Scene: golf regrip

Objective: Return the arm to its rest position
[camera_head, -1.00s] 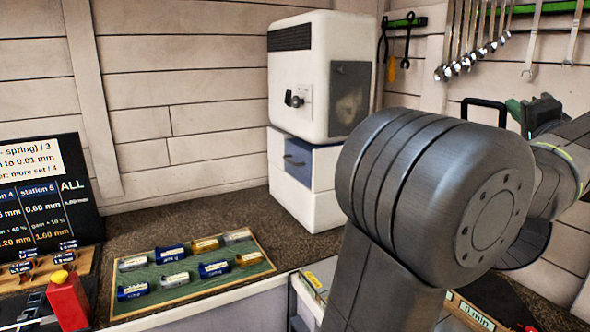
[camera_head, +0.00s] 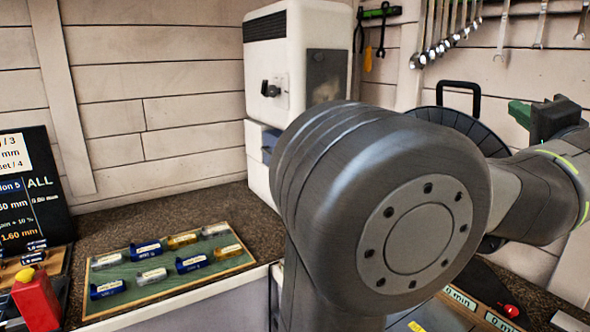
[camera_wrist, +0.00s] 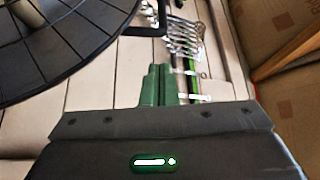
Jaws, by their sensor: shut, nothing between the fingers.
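My gripper (camera_wrist: 158,86) shows in the wrist view with its two green fingers together and nothing between them. It points at the plank wall, with hanging wrenches (camera_wrist: 185,38) beyond it. In the head view, the green fingers (camera_head: 520,112) show at the upper right, raised in front of the wall. My grey arm fills the middle and right of the head view and hides part of the bench behind it.
A white cabinet (camera_head: 285,85) stands on the bench at the back. A black round rack (camera_wrist: 95,40) is close to my gripper. Wrenches (camera_head: 437,30) hang on the wall.

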